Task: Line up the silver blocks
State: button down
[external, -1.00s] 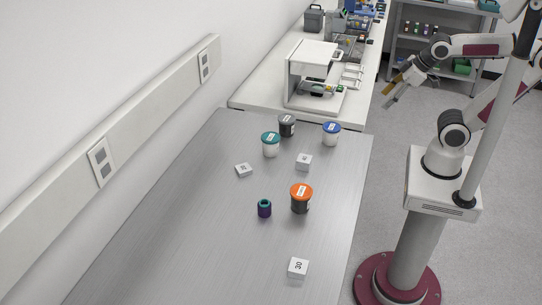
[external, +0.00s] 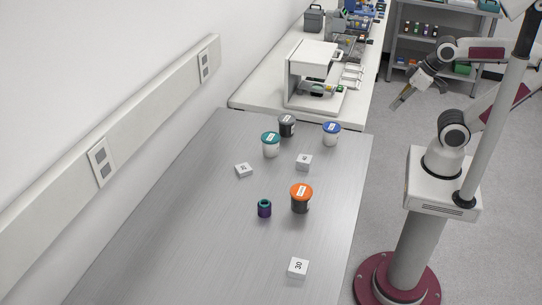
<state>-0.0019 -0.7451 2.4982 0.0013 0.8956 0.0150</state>
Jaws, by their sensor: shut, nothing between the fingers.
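Three small silver-white blocks with dark markings lie apart on the steel table (external: 190,215). One block (external: 298,267), marked 30, is near the front right. A second block (external: 304,162) is toward the back right, and a third block (external: 244,170) is to its left, turned at an angle. My gripper (external: 397,100) is raised over the floor to the right of the table's far end, away from all the blocks. Its fingers are shut and empty.
An orange-lidded jar (external: 301,198) and a small purple cylinder (external: 264,208) stand mid-table. Teal-lidded (external: 270,145), dark (external: 287,126) and blue-lidded (external: 331,133) jars stand at the back. A white instrument (external: 312,75) is on the bench beyond. The table's left and front areas are clear.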

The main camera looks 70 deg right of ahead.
jog(key=w+a+f+m+t+y, duration=0.1)
jog(key=w+a+m, duration=0.4)
jog(key=w+m, duration=0.25)
jog(key=w+a+f+m+y, duration=0.1)
jog(key=w+a+f+m, duration=0.1)
jog(key=w+a+m, duration=0.45)
jog(key=w+a+f+m+t+y, duration=0.1)
jog(key=w+a+m, duration=0.2)
jog(key=w+m, duration=0.65)
jog(key=w+a+f+m, duration=0.6)
jog(key=w+a+m, duration=0.1)
jog(key=w+m, duration=0.1)
jog(key=shift+w+a+f+t, duration=0.35)
jog(key=shift+w+a+t, duration=0.05)
jog(key=shift+w, duration=0.1)
send_near(259, 171)
jog(key=shift+x, duration=2.1)
jog(key=shift+w+f, duration=0.25)
jog(key=shift+w+a, duration=0.3)
jog(key=shift+w, duration=0.55)
jog(key=shift+w+a, duration=0.3)
jog(key=shift+w, duration=0.5)
